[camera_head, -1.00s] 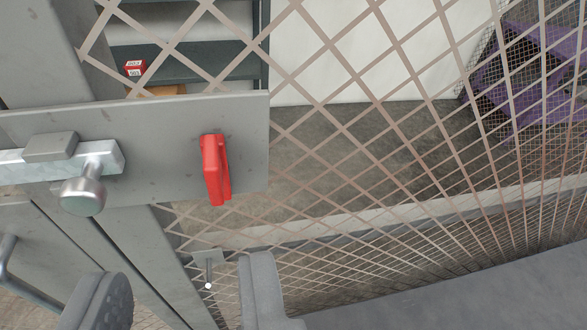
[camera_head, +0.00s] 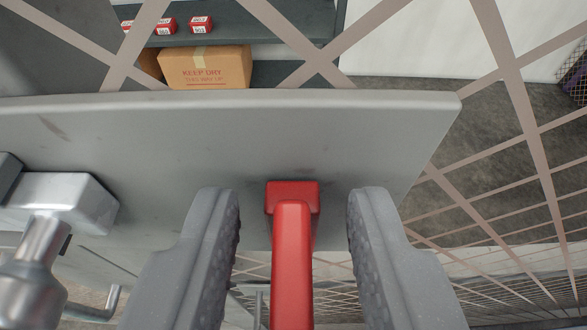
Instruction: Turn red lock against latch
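The red lock (camera_head: 292,265) is mounted on a grey metal plate (camera_head: 160,135) and hangs down from its base toward the bottom of the view. My gripper (camera_head: 294,225) is open, with one finger on each side of the red lock and a visible gap on both sides. The latch (camera_head: 60,205), a silver bar with a round knob (camera_head: 32,290), sits on the same plate at the far left. It is apart from the red lock, and its left part is cut off by the picture edge.
Diamond wire mesh (camera_head: 510,130) fills the area behind and right of the plate. Behind the mesh, a shelf holds a cardboard box (camera_head: 205,68) and small red boxes (camera_head: 166,26). A grey handle (camera_head: 95,305) shows at the lower left.

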